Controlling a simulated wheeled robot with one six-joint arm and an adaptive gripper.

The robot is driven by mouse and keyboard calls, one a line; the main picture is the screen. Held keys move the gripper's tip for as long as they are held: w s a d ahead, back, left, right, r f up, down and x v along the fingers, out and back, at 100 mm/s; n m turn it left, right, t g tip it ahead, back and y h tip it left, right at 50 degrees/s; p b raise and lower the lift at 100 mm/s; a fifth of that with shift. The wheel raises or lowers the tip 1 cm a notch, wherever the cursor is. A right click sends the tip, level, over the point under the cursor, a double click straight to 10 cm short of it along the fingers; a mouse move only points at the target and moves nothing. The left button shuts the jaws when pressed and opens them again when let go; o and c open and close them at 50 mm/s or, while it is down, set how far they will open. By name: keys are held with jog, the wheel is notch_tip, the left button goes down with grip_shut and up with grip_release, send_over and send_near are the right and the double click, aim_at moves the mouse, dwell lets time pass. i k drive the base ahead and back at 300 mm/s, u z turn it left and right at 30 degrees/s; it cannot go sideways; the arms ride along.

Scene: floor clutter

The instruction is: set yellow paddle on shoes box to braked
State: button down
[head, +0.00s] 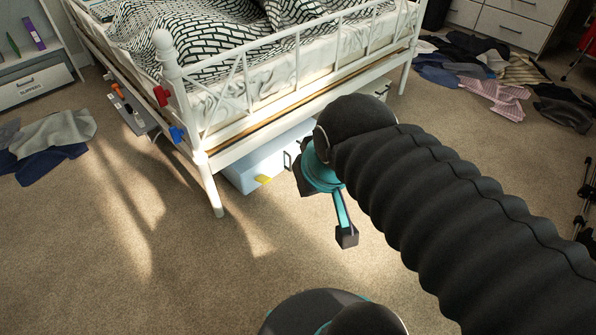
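A pale blue box (242,177) lies under the white bed, its front showing below the bed rail. A small yellow paddle (264,180) sticks out low on its front. I cannot read a label on the box. My gripper (326,207), teal with dark finger pads, is right of the paddle and in front of the box. Its fingers are spread apart, with nothing seen between them. My arm and gripper hide the box's right part.
The bed's white leg (212,190) stands just left of the box. Clothes lie at left (50,145) and right (500,85). Carpet in front is clear.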

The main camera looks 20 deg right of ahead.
aim_at(263, 180)
jog(key=z, duration=0.1)
jog(key=k, duration=0.5)
jog(key=z, duration=0.55)
jog(key=i, duration=0.8)
jog(key=u, duration=0.75)
